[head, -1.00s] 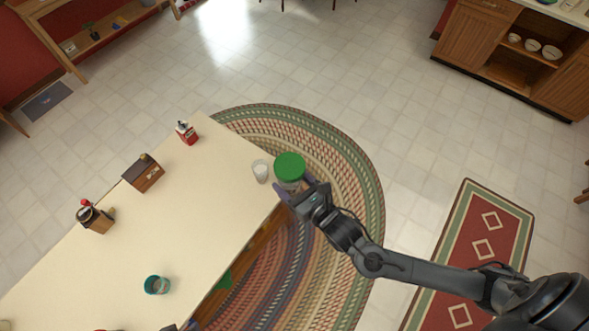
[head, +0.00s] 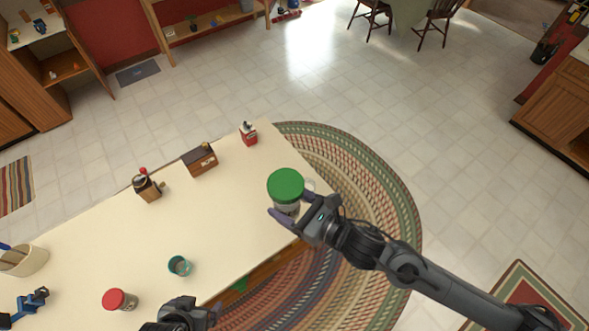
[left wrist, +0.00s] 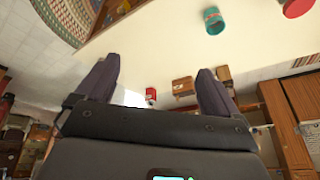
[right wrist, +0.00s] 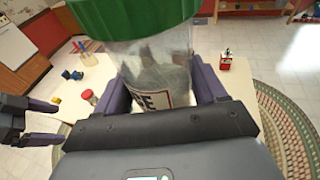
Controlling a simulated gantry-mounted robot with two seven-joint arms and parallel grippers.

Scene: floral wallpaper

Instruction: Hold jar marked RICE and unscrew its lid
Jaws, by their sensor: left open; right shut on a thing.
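The jar (head: 288,207) is clear glass with a green lid (head: 286,184). In the right wrist view the jar (right wrist: 155,75) shows grey-white contents and part of a label ending in "CE"; the green lid (right wrist: 130,18) is on it. My right gripper (head: 291,208) is shut around the jar's body, holding it upright over the table's right end. My left gripper (head: 190,316) is at the bottom edge of the head view, apart from the jar and lower left of it. In the left wrist view my left gripper (left wrist: 155,80) is open, with nothing between its fingers.
The cream table (head: 225,215) holds a teal cup (head: 179,266), a red-lidded jar (head: 120,300), a grinder (head: 147,185), a wooden box (head: 200,160) and a red tin (head: 248,133). A whitish cup (head: 308,185) shows partly behind the held jar. The table's middle is clear.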

